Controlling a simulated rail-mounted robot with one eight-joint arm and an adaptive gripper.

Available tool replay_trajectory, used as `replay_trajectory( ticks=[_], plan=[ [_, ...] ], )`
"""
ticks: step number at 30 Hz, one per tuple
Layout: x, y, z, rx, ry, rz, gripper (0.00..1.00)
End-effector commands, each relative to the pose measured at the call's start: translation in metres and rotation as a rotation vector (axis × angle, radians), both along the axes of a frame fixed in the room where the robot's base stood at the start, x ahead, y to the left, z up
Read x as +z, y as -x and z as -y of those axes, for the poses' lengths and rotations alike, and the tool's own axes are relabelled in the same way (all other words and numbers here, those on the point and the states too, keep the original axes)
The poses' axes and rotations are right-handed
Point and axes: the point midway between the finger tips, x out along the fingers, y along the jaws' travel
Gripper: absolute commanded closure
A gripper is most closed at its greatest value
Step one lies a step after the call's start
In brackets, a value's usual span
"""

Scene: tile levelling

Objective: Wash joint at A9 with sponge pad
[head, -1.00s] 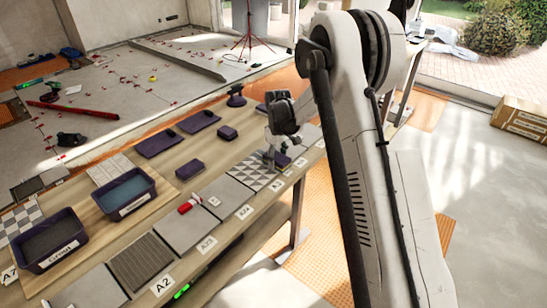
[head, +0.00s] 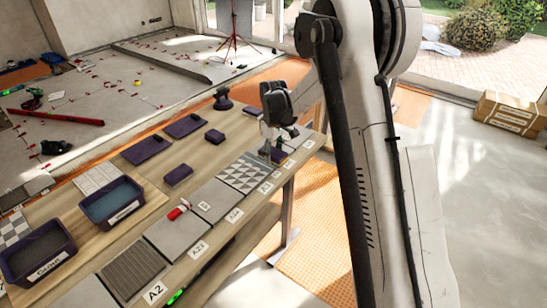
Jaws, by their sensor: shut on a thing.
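My gripper (head: 275,142) is low over the far right end of the bench (head: 150,187), just beyond a patterned grey-and-white tile (head: 243,174). It is shut on a small dark purple block with a yellowish underside, which looks like the sponge pad (head: 277,154). The pad is at or just above the tile surface there; I cannot tell whether it touches. The gripper and pad hide most of the tile and joint beneath. The small labels along the front edge near the gripper are too small to read, so I cannot pick out A9.
A tub of blue water (head: 112,203) and a tub marked Grout (head: 38,250) stand at the left. Purple blocks (head: 178,175) and flat purple pads (head: 185,126) lie on the bench. A red-and-white item (head: 179,209) lies on the front tiles. A dark suction-cup-like tool (head: 222,98) stands behind.

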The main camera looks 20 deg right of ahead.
Motion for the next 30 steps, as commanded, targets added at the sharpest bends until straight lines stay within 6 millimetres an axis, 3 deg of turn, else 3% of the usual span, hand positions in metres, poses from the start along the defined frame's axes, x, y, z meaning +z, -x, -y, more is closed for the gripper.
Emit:
replay_trajectory(
  ticks=[11,30],
  plan=[
    [0.029,0.0,-0.001,0.001,0.0,0.0,0.93],
    [0.03,-0.002,-0.002,0.0,0.0,0.0,0.93]
  ],
)
